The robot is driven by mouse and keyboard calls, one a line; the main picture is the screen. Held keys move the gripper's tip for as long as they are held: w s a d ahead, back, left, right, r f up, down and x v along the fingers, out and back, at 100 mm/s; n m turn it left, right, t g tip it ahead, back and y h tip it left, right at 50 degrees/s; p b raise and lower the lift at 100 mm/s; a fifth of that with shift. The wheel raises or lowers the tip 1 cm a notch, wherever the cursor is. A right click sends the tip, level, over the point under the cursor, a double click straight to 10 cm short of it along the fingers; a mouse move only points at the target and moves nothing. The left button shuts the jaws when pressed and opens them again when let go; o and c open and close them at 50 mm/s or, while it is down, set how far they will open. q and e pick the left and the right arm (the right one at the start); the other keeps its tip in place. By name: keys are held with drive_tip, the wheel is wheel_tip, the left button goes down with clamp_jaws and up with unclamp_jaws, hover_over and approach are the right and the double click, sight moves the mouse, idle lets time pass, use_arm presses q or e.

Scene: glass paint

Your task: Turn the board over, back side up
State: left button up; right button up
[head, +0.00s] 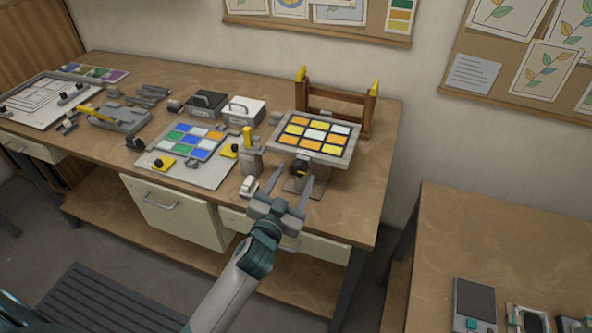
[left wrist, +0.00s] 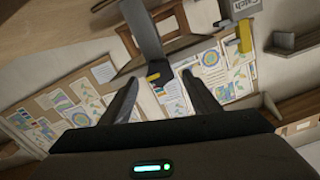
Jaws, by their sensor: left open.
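The board (head: 313,153) is a grey frame with yellow, orange and white panes, face up and slightly tilted on a stand near the bench's right end. A black knob (head: 299,167) is at its front edge. My left gripper (head: 290,183) is open and empty just in front of this knob. In the left wrist view the dark knob with a yellow mark (left wrist: 158,71) shows between the spread fingertips (left wrist: 160,82), apparently not gripped. The board's back side is hidden in the head view. My right gripper is not in view.
A wooden rack with yellow-tipped posts (head: 336,107) stands behind the board. A grey holder with a yellow top (head: 249,155) and a white block (head: 249,187) are close on the left. A second coloured panel (head: 187,150) lies further left. The bench's right end is clear.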

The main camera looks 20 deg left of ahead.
use_arm(q)
drive_tip(key=shift+w, duration=0.8)
clamp_jaws()
